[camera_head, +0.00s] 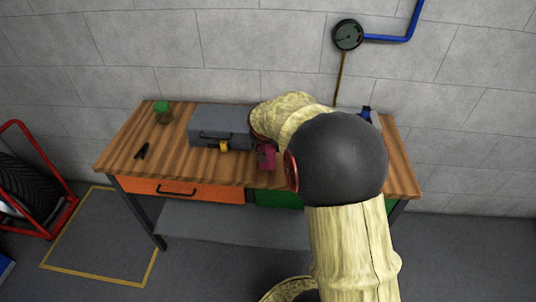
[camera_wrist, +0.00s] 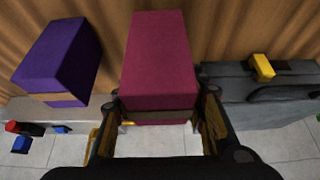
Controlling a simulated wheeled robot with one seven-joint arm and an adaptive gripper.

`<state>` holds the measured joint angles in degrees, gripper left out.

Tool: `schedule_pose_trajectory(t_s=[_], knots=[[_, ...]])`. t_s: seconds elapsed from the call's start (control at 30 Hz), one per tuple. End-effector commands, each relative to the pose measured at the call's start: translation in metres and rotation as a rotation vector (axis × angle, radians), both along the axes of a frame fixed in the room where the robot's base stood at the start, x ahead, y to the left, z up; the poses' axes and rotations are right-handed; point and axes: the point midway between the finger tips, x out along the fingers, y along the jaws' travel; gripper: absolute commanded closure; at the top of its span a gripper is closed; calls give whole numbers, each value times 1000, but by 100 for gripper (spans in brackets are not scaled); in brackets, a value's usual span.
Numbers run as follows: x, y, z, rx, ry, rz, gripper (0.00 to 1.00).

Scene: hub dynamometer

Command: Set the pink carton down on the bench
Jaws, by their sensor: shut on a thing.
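The pink carton (camera_wrist: 158,60) is between the two fingers of my gripper (camera_wrist: 158,108) in the wrist view, and the gripper is shut on it. In the head view a small part of the pink carton (camera_head: 266,158) shows at the front of the wooden bench (camera_head: 130,158), just right of the grey toolbox. My arm hides most of the gripper there. Whether the carton's underside touches the bench top or hangs above it, I cannot tell.
The grey toolbox (camera_head: 215,122) with a yellow part (camera_wrist: 263,66) stands close beside the carton. A purple carton (camera_wrist: 62,60) stands on its other side. A green-lidded jar (camera_head: 163,112) and a black tool (camera_head: 142,151) lie farther left. The bench's left front is mostly clear.

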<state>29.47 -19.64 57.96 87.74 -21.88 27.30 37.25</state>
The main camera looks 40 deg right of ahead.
Motion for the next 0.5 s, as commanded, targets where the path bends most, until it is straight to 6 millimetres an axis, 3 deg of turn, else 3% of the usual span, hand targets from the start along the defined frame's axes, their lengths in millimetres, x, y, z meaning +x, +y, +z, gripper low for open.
schedule_pose_trajectory(t_s=[0.1,0.2,0.5], knots=[[-1,1,-23,2,2,-1,88],[0,0,-31,-1,1,0,88],[0,0,-31,0,-1,-1,88]])
